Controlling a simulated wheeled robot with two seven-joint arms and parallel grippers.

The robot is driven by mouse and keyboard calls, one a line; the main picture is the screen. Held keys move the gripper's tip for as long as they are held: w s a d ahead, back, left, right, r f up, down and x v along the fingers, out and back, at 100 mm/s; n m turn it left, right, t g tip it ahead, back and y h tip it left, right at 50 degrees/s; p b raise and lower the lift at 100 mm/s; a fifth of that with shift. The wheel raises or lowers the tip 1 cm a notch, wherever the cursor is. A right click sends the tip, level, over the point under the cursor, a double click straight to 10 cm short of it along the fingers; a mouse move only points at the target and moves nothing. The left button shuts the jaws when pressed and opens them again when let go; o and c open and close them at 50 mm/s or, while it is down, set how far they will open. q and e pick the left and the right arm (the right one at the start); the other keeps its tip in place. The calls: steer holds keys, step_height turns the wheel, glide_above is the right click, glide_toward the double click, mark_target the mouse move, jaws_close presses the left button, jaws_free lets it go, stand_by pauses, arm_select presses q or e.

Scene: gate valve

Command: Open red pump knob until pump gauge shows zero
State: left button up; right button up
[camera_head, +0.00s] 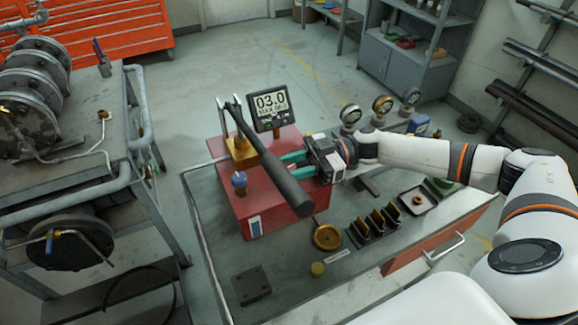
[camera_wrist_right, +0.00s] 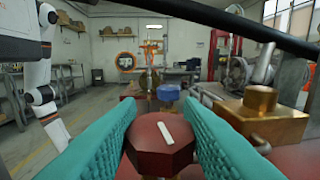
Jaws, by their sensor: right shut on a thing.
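The red pump (camera_head: 285,214) stands on the bench in the head view, with a digital gauge (camera_head: 270,104) reading 03.0 and "MAX" in smaller print below. My right gripper (camera_head: 296,164) is at the pump's right side, its teal fingers level with the pump top. In the right wrist view, the dark red faceted knob (camera_wrist_right: 160,148) with a white mark sits between the two teal fingers, and they are shut on it. In the head view the knob is hidden by the gripper and handle. My left gripper is not in view.
A long black pump handle (camera_head: 275,174) slants over the pump, close to my right fingers. A blue-capped fitting (camera_head: 239,180) and a brass block (camera_wrist_right: 262,118) stand on the pump. Round gauges (camera_head: 382,105), a black rack (camera_head: 374,227) and a brass disc (camera_head: 327,237) are on the bench.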

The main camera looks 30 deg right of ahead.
steer(key=o, duration=1)
steer(key=shift+a, duration=0.1)
steer(key=shift+c, duration=0.2)
steer(key=shift+d, duration=0.5)
steer(key=s+d+b, duration=0.1)
steer(key=d+b, duration=0.1)
steer(key=d, duration=0.9)
steer(key=shift+s, duration=0.25)
